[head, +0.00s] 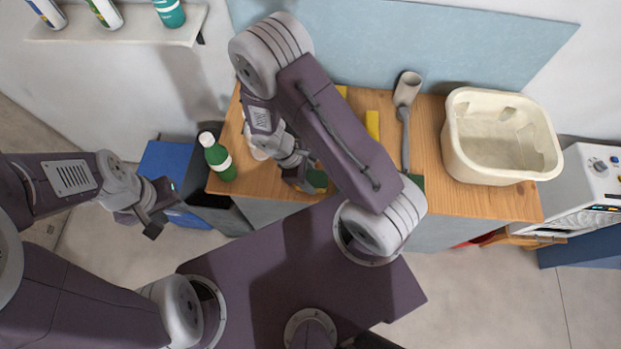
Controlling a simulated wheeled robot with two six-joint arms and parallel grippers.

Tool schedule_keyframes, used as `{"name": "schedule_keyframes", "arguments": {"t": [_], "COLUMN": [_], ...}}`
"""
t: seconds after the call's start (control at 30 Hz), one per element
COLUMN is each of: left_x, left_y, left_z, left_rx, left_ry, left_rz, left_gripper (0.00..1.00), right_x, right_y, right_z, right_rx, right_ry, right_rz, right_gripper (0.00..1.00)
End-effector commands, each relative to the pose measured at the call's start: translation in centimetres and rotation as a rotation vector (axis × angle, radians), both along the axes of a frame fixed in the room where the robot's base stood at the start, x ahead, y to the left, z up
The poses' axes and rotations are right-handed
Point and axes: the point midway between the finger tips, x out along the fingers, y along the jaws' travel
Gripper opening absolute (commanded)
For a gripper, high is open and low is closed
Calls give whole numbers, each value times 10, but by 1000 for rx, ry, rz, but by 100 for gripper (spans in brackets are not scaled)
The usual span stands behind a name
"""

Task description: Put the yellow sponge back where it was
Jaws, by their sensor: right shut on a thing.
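A yellow block (372,124), which looks like a sponge, lies on the wooden worktop (480,199) right of my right forearm. Another yellow piece (342,91) shows behind that forearm, mostly hidden. My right gripper (306,183) points down over the front left of the worktop. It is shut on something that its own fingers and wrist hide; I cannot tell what. A green patch (318,180) shows beside its fingers. My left gripper (158,212) is open and empty, left of the worktop over the floor.
A grey brush-like tool (406,110) and a cream basin (460,150) are to the right. A blue bin (160,165) stands left. A shelf (130,37) holds several bottles.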

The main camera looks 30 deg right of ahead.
Motion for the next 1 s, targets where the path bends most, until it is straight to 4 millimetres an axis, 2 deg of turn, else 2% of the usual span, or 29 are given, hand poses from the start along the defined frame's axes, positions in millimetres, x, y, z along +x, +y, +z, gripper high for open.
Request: {"name": "schedule_keyframes", "arguments": {"t": [0.1,0.13,0.2,0.47,0.57,0.67,0.9,1.0], "left_x": [0,0,0,0,0,0,0,0], "left_y": [0,0,0,0,0,0,0,0], "left_z": [-4,-3,-2,-2,3,2,-1,-2], "left_rx": [0,0,0,0,0,0,0,0], "left_ry": [0,0,0,0,0,0,0,0], "left_rz": [0,0,0,0,0,0,0,0], "left_gripper": [36,36,36,36,36,36,36,36], "right_x": [0,0,0,0,0,6,18,22], "right_y": [0,0,0,0,1,7,28,34], "right_z": [-4,-3,-3,-2,4,20,77,95], "right_rx": [-1,-1,-1,-1,-1,0,2,2], "right_ry": [1,1,1,1,-1,-6,-6,-4], "right_rz": [0,0,0,0,-1,1,1,1], "right_gripper": [12,55,72,72,72,72,72,72]}}
